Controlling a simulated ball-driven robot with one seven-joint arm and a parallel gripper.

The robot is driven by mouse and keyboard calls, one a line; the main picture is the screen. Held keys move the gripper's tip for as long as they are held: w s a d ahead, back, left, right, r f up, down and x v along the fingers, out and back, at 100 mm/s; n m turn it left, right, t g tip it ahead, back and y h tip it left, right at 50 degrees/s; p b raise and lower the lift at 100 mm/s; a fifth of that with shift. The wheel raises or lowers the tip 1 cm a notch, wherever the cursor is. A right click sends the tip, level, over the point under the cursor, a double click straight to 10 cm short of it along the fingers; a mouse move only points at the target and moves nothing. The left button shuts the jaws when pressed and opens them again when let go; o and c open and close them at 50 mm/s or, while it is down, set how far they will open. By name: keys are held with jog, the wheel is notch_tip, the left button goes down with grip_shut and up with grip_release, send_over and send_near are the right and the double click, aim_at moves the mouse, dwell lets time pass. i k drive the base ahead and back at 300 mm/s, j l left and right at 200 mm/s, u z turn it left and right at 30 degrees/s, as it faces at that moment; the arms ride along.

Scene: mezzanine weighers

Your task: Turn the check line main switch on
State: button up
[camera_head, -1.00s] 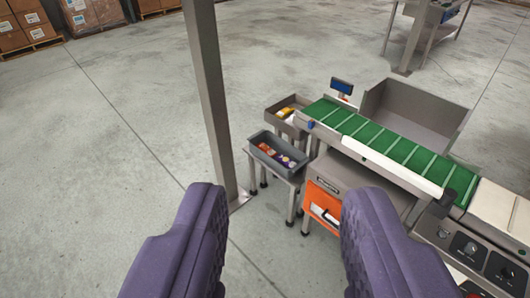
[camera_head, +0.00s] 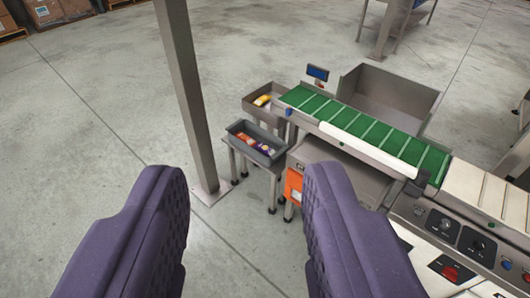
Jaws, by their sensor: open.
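My gripper (camera_head: 245,225) is open and empty, its two purple fingers reaching up from the bottom of the view with bare floor between them. The check line, with a green ribbed belt (camera_head: 365,125), runs from the centre to the right edge. Its control panel (camera_head: 455,235) is at the lower right, beyond the right finger. The panel carries black rotary knobs (camera_head: 445,224) on dark plates and a red part (camera_head: 450,272) on its lower front. I cannot tell which of these is the main switch, or its position. The right finger hides part of the orange-fronted cabinet (camera_head: 293,186).
A grey post (camera_head: 183,90) stands left of the line. Two grey trays, one nearer (camera_head: 258,155) and one farther (camera_head: 247,103), hold small packets by the belt's end. A large metal bin (camera_head: 385,95) sits behind the belt.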

aim_at(449, 273)
jog(key=z, duration=1.7)
